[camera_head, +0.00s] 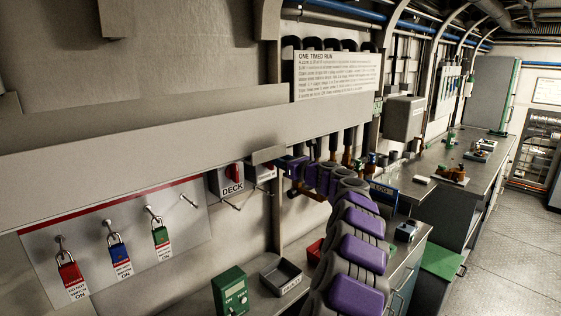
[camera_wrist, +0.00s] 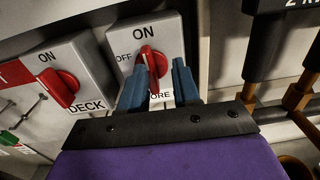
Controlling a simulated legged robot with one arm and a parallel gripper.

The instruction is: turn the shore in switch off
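The shore in switch (camera_wrist: 122,42) is a grey box with a red knob (camera_wrist: 152,60), ON above the knob and OFF to its left. Its lower label is partly hidden by my fingers; only "ORE" reads. The knob's grip stands nearly upright, its upper end toward ON. My gripper (camera_wrist: 160,85) is open, its two blue fingers apart, with the lower part of the knob between them. I cannot tell if either finger touches it. In the head view the shore in switch (camera_head: 262,172) is partly covered by my gripper (camera_head: 284,167).
The DECK switch (camera_wrist: 60,80), with a red knob, is just left. Brown pipe fittings (camera_wrist: 297,98) and dark valve handles are close on the right. A ledge (camera_head: 180,130) runs above the switches. Padlocks with tags (camera_head: 120,252) hang at the left.

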